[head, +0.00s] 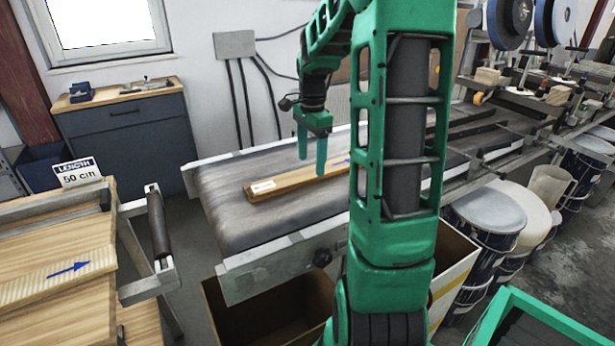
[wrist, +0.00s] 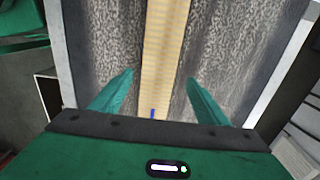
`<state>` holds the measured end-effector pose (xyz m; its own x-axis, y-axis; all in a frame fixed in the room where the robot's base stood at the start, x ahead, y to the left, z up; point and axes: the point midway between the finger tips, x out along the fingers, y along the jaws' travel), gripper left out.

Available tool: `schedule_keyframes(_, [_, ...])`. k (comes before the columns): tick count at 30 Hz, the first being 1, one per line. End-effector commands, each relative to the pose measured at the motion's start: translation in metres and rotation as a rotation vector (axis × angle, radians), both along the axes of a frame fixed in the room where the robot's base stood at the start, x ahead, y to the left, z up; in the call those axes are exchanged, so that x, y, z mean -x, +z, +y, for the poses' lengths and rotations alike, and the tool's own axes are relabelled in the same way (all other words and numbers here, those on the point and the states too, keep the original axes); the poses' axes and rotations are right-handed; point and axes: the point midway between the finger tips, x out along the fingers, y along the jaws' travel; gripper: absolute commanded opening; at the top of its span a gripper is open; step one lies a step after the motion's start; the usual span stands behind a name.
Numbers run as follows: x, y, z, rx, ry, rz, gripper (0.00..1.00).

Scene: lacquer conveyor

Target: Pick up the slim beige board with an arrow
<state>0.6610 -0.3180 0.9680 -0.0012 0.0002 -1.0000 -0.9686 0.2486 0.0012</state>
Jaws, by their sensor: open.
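A slim beige board (head: 290,181) lies flat along the dark conveyor belt (head: 228,205), with a pale label at its near end and part of a blue mark beside my arm. My arm hides its far end. In the wrist view the board (wrist: 163,50) runs lengthwise between the fingers, with a blue mark low in the picture. My gripper (head: 312,155) is open and points down over the board. In the wrist view my gripper (wrist: 160,76) has one finger on each side of the board, not visibly touching it.
A wooden bench (head: 50,305) at left carries a ribbed strip (head: 60,275) with a blue arrow. A "LENGTH 50 cm" sign (head: 80,172) stands behind it. Open cardboard boxes (head: 270,310) sit below the conveyor. Drums (head: 490,215) and machinery stand at right.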

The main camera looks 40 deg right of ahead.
Motion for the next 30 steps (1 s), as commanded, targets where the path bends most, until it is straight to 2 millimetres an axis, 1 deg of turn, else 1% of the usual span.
schedule_keyframes(1, [0.002,-0.008,0.001,-0.001,0.0,0.002,0.69])
schedule_keyframes(3, [0.001,-0.017,0.002,-0.002,0.0,0.003,0.69])
schedule_keyframes(6, [0.001,-0.026,0.002,-0.001,0.001,0.002,0.69])
schedule_keyframes(9, [0.001,-0.03,0.002,0.0,0.001,0.0,0.69])
schedule_keyframes(15, [0.001,-0.03,0.001,0.0,0.001,0.0,0.69])
schedule_keyframes(17, [0.001,-0.03,0.001,0.0,0.001,0.0,0.54])
schedule_keyframes(18, [0.001,-0.03,0.001,0.0,0.001,0.0,0.45])
schedule_keyframes(20, [0.001,-0.03,0.001,0.0,0.001,0.0,0.3])
schedule_keyframes(21, [0.001,-0.03,0.001,0.0,0.001,-0.001,0.21])
schedule_keyframes(22, [0.001,-0.03,0.001,0.0,0.001,-0.001,0.14])
schedule_keyframes(30, [0.0,-0.029,0.001,0.002,0.002,-0.003,0.14])
